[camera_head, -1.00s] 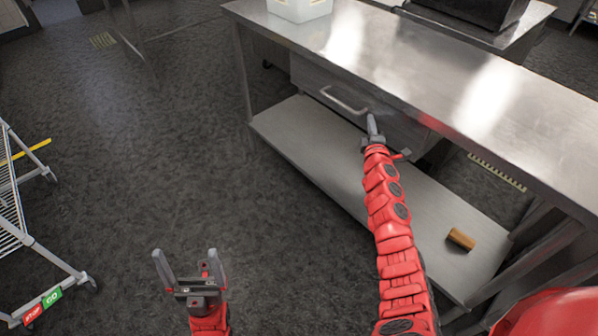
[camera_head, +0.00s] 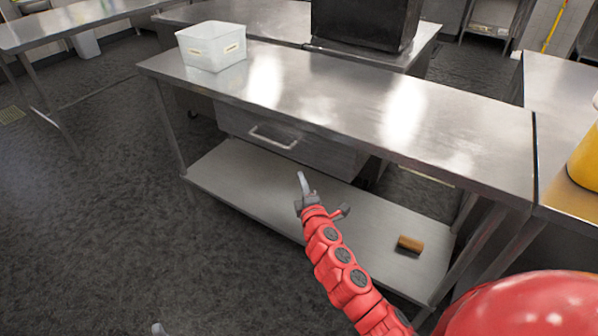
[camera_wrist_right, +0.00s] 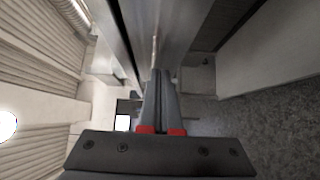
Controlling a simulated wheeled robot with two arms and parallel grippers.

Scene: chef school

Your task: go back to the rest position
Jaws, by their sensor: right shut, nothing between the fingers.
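My right gripper (camera_head: 304,186) is shut and empty in the head view. It is in front of the steel table (camera_head: 356,106), below and apart from the handle (camera_head: 273,138) of the drawer (camera_head: 318,153). In the right wrist view my right gripper's fingers (camera_wrist_right: 163,74) lie together with nothing between them. My left gripper (camera_head: 158,328) shows only as a fingertip at the bottom edge of the head view, so its opening is hidden. The drawer looks closed.
A white bin (camera_head: 211,46) stands on the table's left end, with a black box (camera_head: 365,22) behind. A brown cylinder (camera_head: 410,244) lies on the lower shelf (camera_head: 262,203). A yellow container (camera_head: 585,160) is at the right edge. The floor (camera_head: 90,225) on the left is clear.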

